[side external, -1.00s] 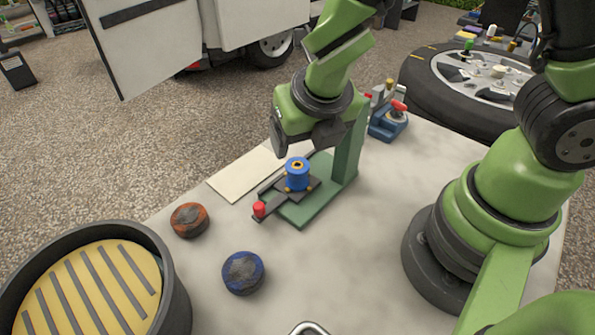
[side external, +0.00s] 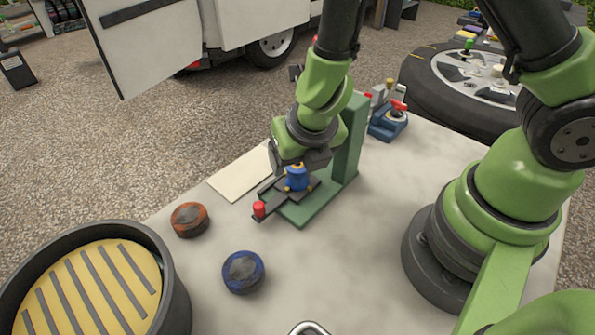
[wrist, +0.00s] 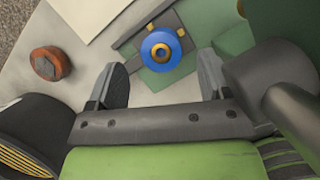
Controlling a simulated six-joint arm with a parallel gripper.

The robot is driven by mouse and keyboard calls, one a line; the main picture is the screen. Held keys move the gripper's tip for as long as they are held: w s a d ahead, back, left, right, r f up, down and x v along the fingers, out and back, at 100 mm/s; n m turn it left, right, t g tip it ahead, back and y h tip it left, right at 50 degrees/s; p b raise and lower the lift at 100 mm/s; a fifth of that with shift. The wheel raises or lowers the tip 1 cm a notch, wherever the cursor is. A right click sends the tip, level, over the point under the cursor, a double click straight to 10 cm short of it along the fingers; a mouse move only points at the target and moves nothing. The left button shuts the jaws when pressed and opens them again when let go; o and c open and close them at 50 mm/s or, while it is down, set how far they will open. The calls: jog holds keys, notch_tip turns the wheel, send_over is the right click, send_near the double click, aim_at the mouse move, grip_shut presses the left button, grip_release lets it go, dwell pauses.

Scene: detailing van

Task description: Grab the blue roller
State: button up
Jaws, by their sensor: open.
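The blue roller (side external: 297,180) stands upright on the dark plate of a green fixture (side external: 313,211), with small yellow parts around its foot. In the wrist view the roller (wrist: 160,50) shows from above as a blue ring with a yellow-brown centre, just beyond and between my two fingertips. My gripper (wrist: 160,88) is open and empty, its fingers wide apart. In the side external view my gripper (side external: 296,163) is right at the roller and partly hides its top. I cannot tell whether a finger touches it.
A red-knobbed lever (side external: 259,209) juts from the fixture, whose green post (side external: 349,140) rises close beside my wrist. An orange puck (side external: 189,219) and a blue puck (side external: 243,272) lie nearby. A black bucket (side external: 178,300) stands at lower left.

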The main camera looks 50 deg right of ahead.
aim_at(298, 165)
jog(key=shift+x, duration=1.8)
jog(key=shift+d, duration=0.1)
jog(key=shift+c, duration=0.4)
jog(key=c, duration=1)
jog(key=shift+c, duration=0.2)
jog(key=shift+r, duration=0.15)
